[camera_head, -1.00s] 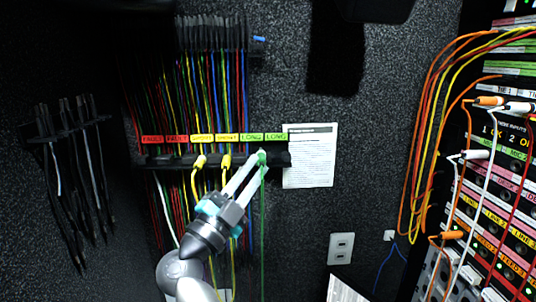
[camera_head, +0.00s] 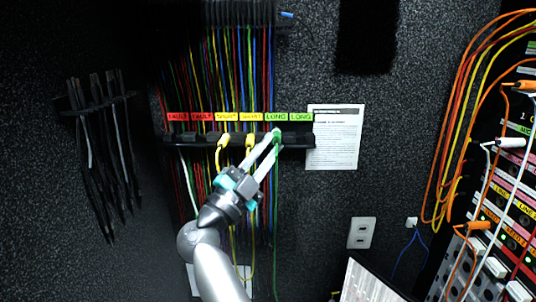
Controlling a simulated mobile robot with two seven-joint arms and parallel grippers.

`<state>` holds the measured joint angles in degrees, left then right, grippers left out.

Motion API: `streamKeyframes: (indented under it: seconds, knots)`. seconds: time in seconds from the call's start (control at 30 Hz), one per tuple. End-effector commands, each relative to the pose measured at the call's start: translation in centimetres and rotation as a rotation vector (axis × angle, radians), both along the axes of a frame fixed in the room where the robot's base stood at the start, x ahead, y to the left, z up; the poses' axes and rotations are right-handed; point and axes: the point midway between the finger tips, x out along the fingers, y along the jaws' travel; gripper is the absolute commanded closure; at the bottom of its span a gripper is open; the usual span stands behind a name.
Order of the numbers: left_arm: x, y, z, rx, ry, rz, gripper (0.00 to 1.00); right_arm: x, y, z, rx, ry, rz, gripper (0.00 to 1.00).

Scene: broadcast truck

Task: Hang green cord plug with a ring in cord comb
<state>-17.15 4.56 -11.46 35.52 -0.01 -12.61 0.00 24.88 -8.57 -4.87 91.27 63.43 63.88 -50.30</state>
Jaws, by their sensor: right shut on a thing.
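The cord comb (camera_head: 296,138) is a dark bar on the back wall. Labels run above it: red FAULT, yellow SHORT and green LONG. My right gripper (camera_head: 275,140) is shut on the green cord plug (camera_head: 277,134), at the comb under the left LONG label. Its green cord (camera_head: 276,230) hangs straight down below. The fingers partly hide the plug, so I cannot tell whether it sits in a slot or is just in front. A ring on it is too small to make out. Two yellow plugs (camera_head: 223,141) hang under the SHORT labels. My left gripper is not in view.
A denser upper rack (camera_head: 215,13) holds many coloured cords that hang behind the comb. Black cords hang on a small rack (camera_head: 100,103) at left. A paper sheet (camera_head: 335,140) and a wall socket (camera_head: 361,232) are right of the comb. A patch panel (camera_head: 490,200) stands at far right.

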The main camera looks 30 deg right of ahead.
Motion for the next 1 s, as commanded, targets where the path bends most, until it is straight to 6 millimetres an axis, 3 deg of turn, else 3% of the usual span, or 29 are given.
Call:
streamKeyframes:
  seconds: [0.7, 1.0]
  knots:
    - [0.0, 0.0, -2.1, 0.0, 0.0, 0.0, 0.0, 4.3, -2.7, -0.3, -0.001, -0.001, 0.0, 1.0]
    - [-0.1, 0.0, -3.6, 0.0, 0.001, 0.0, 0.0, 4.5, -2.8, -2.3, 0.0, 0.001, 0.0, 1.0]
